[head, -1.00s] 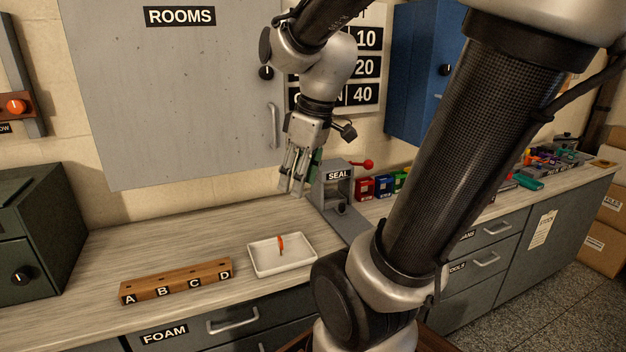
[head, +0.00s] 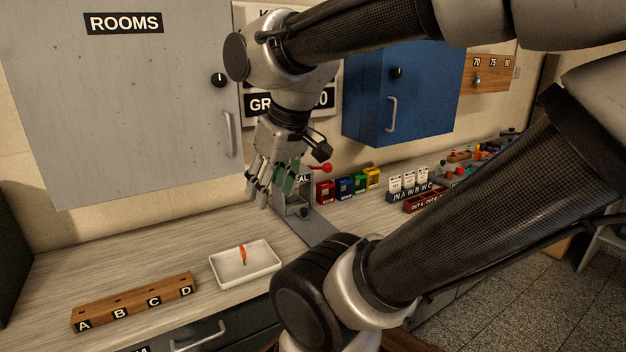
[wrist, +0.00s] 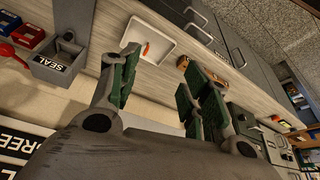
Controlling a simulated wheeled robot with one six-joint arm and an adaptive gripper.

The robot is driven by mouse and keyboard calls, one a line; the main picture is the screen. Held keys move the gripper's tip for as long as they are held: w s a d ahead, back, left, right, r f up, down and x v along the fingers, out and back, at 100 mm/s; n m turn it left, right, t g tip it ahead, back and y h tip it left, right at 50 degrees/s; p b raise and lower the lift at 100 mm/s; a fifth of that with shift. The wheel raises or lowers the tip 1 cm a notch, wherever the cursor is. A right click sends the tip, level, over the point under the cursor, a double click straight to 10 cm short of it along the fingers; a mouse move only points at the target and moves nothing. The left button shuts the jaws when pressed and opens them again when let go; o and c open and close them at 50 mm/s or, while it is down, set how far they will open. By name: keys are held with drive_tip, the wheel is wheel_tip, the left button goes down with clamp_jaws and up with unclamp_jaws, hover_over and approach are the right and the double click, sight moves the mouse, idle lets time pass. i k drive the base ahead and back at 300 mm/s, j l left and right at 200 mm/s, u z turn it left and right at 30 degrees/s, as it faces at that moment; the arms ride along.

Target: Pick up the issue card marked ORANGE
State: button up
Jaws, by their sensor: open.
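My gripper (head: 270,196) is open and empty, above the counter and in front of the seal press (head: 300,198). In the wrist view its spread fingers (wrist: 158,75) have green pads, with nothing between them. Several small white cards (head: 408,183) stand in the dark holder (head: 410,195) marked IN A, IN B and IN C, well to the right of my gripper. Their writing is too small to read, so I cannot tell which card, if any, says ORANGE.
A white tray (head: 226,281) with a small orange item (head: 243,255) lies left of my arm. A wooden block (head: 135,301) lettered A to D sits further left. Coloured boxes (head: 344,187) stand beyond the press. A blue cabinet (head: 425,100) hangs above the counter.

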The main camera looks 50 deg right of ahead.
sight(394, 181)
drive_tip(key=z, duration=1.9)
drive_tip(key=i+l+u, duration=0.15)
drive_tip(key=l+u, duration=0.25)
drive_tip(key=l, duration=0.55)
drive_tip(key=l+u, duration=0.35)
drive_tip(key=l, duration=0.55)
